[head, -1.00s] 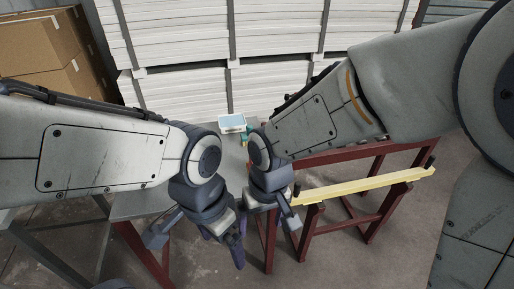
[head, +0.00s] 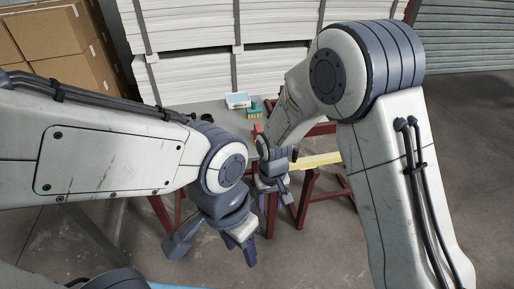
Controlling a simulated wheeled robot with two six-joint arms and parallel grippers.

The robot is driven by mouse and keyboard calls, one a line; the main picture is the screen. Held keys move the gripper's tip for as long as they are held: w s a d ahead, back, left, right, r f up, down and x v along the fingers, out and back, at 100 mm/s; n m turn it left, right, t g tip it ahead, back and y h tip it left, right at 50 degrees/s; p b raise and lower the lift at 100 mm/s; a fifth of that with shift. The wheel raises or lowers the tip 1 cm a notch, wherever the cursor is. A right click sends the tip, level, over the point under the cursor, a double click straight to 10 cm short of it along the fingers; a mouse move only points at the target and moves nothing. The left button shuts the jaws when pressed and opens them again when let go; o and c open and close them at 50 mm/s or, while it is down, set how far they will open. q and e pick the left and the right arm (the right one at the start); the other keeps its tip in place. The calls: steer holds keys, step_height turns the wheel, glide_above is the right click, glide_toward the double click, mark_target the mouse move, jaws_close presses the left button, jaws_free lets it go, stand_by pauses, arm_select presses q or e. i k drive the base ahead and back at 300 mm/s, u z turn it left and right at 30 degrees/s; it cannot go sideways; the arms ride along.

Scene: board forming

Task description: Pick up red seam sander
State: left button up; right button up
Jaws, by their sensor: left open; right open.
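A small red object (head: 257,130), likely the red seam sander, shows on the grey table beside my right arm's forearm. It is partly hidden by that arm, so its full shape cannot be made out. My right gripper (head: 274,198) is open, fingers down, in front of the table and nearer to me than the red object. My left gripper (head: 212,246) is open, lower and to the left, also nearer to me than the table. Neither gripper touches the red object.
A green item (head: 254,113) and a white-and-blue box (head: 237,101) sit at the table's far end. A yellow bar (head: 315,161) lies across a dark red trestle (head: 308,195) on the right. White board stacks (head: 195,75) and cardboard boxes (head: 50,40) stand behind.

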mark_target(258, 128)
steer(key=u, duration=0.3)
steer(key=i, duration=1.45)
steer(key=z, duration=0.35)
